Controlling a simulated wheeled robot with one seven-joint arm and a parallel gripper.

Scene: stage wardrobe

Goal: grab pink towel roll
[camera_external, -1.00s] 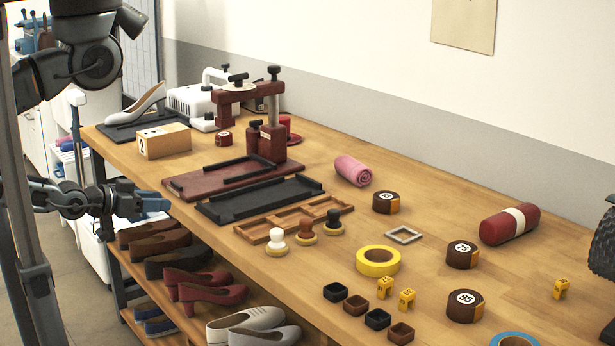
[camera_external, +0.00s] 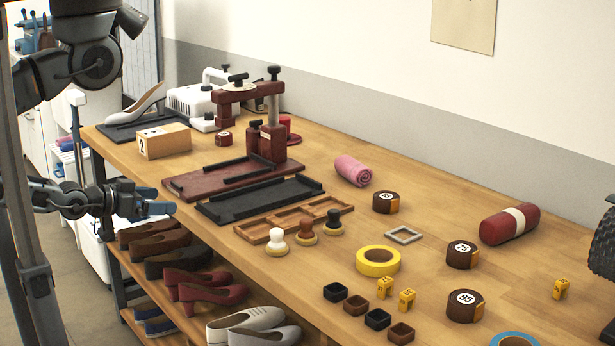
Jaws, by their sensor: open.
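The pink towel roll (camera_external: 353,170) lies on the wooden workbench (camera_external: 420,205), toward its back middle, right of the dark red press. It is a small rolled cloth with its spiral end facing the camera. My gripper (camera_external: 168,200) is at the left, in front of the bench's front edge and near the shelf of shoes. Its two blue fingers are apart and point right, with nothing between them. It is well apart from the towel roll.
A dark red press (camera_external: 268,135) and black tray (camera_external: 262,199) stand left of the towel. A wooden divided tray (camera_external: 294,219) and stampers (camera_external: 306,232) lie in front. Brown tape rolls (camera_external: 385,202) and a red bolster (camera_external: 509,224) are to the right. Bare bench surrounds the towel.

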